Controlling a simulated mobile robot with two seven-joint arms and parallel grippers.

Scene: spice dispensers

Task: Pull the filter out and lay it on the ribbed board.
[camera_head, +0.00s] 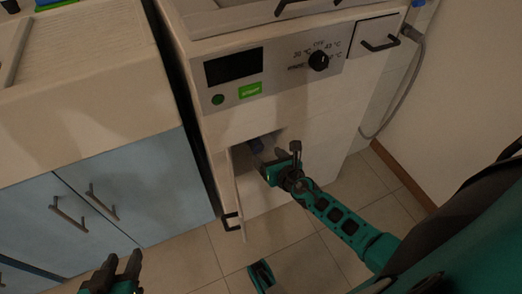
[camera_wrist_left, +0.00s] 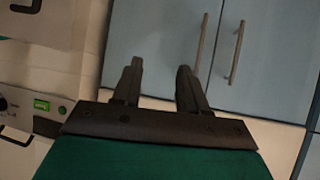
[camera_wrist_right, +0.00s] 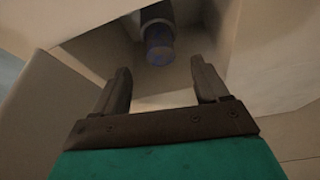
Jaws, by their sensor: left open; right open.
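The filter (camera_wrist_right: 158,45) is a dark cylinder with a bluish end, seated inside the opening low on the white machine; a small bluish part of it also shows in the head view (camera_head: 257,145). My right gripper (camera_wrist_right: 162,85) is open at the mouth of the opening, with the filter ahead of and between its fingers, apart from them. In the head view the right gripper (camera_head: 262,162) partly hides the opening. My left gripper (camera_head: 122,262) is open and empty, low at the left, in front of the blue cabinets. The ribbed board (camera_head: 75,62) appears to be the ribbed top of the counter at left.
The white machine (camera_head: 300,100) has a display, a dial and a green label. The small hatch door (camera_head: 242,190) hangs open left of the opening. Blue cabinet doors (camera_head: 120,185) with bar handles stand at left. A grey hose (camera_head: 405,95) runs down the right wall.

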